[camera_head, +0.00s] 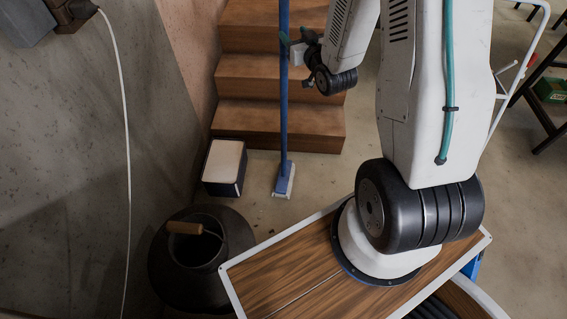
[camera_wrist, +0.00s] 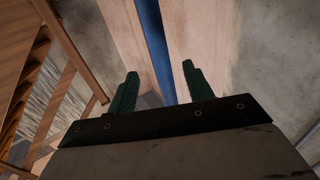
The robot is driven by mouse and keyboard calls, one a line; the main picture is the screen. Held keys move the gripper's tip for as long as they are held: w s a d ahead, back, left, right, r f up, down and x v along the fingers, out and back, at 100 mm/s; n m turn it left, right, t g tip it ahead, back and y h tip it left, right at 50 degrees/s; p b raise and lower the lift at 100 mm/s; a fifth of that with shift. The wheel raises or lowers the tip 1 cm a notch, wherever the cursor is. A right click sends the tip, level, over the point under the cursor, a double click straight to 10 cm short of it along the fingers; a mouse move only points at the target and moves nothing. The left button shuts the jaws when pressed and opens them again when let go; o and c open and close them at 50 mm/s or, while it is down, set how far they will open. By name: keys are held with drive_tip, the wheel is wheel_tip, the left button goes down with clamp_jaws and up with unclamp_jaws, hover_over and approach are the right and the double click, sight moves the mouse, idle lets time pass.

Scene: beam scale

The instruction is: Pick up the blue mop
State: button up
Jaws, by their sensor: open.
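The blue mop (camera_head: 284,120) stands nearly upright in front of the wooden steps, its long blue handle rising out of the top of the head view. Its pale, blue-topped head (camera_head: 284,182) rests on the floor. My gripper (camera_head: 284,42) is at the upper part of the handle, its fingers apart. I see no clear contact, and the exact depth between fingers and handle is hard to tell.
Wooden steps (camera_head: 275,75) rise behind the mop. A small box with a pale top (camera_head: 224,165) stands left of the mop head. A dark round pot (camera_head: 175,270) with a wooden handle is at lower left. A white cable (camera_head: 122,100) hangs at left.

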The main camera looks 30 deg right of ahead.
sight(286, 25)
drive_tip(key=w, duration=0.7)
drive_tip(key=shift+w+d, duration=0.3)
drive_tip(key=shift+w, duration=0.05)
drive_tip(key=shift+r, duration=0.1)
clamp_jaws()
